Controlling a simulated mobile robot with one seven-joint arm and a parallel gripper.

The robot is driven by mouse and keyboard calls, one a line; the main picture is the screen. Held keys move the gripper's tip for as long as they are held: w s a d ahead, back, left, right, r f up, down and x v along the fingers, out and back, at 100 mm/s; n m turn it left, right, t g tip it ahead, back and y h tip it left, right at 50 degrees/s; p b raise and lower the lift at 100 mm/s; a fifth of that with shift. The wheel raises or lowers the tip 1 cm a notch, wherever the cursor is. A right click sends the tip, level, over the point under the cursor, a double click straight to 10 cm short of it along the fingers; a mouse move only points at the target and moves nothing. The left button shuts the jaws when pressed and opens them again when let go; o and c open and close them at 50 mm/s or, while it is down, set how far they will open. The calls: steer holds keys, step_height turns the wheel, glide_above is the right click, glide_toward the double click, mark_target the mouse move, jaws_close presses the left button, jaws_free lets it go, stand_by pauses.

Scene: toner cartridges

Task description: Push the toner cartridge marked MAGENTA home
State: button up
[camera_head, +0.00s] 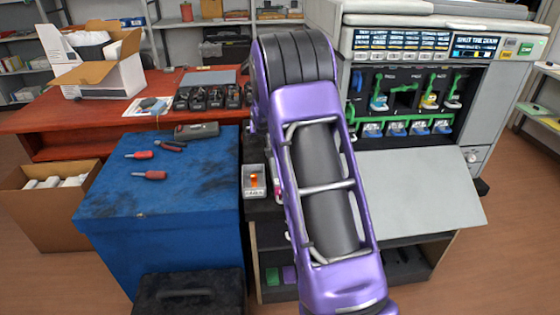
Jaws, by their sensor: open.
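The printer (490,105) stands at the right with its front opened and its grey flap (425,195) folded down. In its dark bay is an upper row of several upright parts with green and coloured pieces, such as one with yellow (430,93). Below, a green rail holds several units with blue and white fronts (396,129). The markings are too small to read, so I cannot tell which cartridge is MAGENTA or how far in it sits. My purple arm rises through the middle and covers the bay's left side. My gripper does not show.
A blue bench (110,210) at the left holds red-handled screwdrivers (150,175) and other tools. A small tray with an orange item (254,180) stands beside my arm. An open carton (120,70) sits on the red table (40,115). A black case (190,292) is at the front.

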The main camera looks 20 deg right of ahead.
steer(key=s+d+f+g, duration=0.1)
steer(key=f, duration=0.2)
steer(key=s+d+f+g, duration=0.1)
steer(key=s+d+f, duration=0.1)
steer(key=f, duration=0.1)
steer(key=s+d+f+g, duration=0.1)
steer(key=f, duration=0.3)
steer(key=shift+s+d+f+y, duration=0.1)
steer(key=shift+s+d+y, duration=0.15)
steer(key=shift+s+y, duration=0.15)
steer(key=shift+f, duration=0.25)
steer(key=b+x, duration=0.4)
steer(key=x, duration=0.4)
steer(key=shift+b, duration=0.3)
steer(key=shift+x, duration=0.8)
jaws_close()
